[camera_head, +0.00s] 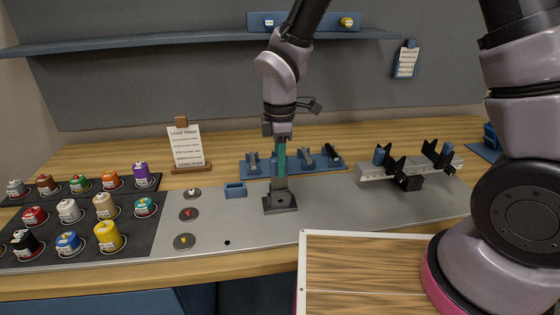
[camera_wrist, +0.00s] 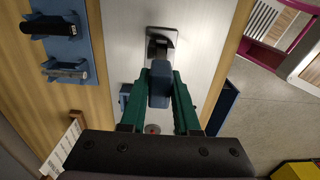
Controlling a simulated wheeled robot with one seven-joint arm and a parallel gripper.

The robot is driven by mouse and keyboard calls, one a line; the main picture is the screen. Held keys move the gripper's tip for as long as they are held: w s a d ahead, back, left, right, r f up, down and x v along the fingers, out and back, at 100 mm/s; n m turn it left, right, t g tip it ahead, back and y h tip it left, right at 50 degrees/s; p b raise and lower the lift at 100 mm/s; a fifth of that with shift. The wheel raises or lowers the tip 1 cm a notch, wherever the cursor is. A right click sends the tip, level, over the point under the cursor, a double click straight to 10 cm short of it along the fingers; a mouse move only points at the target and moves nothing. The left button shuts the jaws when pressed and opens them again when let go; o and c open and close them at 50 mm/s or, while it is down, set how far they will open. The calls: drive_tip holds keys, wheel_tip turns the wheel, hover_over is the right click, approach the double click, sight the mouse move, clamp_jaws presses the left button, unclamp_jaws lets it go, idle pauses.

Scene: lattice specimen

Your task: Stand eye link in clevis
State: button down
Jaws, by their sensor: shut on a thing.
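My gripper (camera_head: 281,172) points straight down over the metal plate, its green fingers above a dark clevis (camera_head: 281,203) with a square base. In the wrist view my gripper (camera_wrist: 160,72) is shut on a blue-grey piece (camera_wrist: 159,92), which I take to be the eye link. The clevis (camera_wrist: 160,36) lies just beyond the fingertips there. A grey upright part shows between the fingers and the base in the head view. I cannot tell whether the link's lower end sits inside the clevis or only above it, as the fingers hide it.
A blue rack (camera_head: 258,172) with several dark parts stands behind the clevis. A grey fixture (camera_head: 375,171) with black clamps is at right. Small discs (camera_head: 189,213) and a tray of colored pots (camera_head: 86,238) lie at left. A wooden-topped board (camera_head: 365,270) is in front.

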drive_tip(key=shift+f, duration=1)
drive_tip(key=c, duration=0.6)
unclamp_jaws()
drive_tip(key=shift+o, duration=0.2)
drive_tip(key=o, duration=0.5)
drive_tip(key=shift+r, duration=2.55)
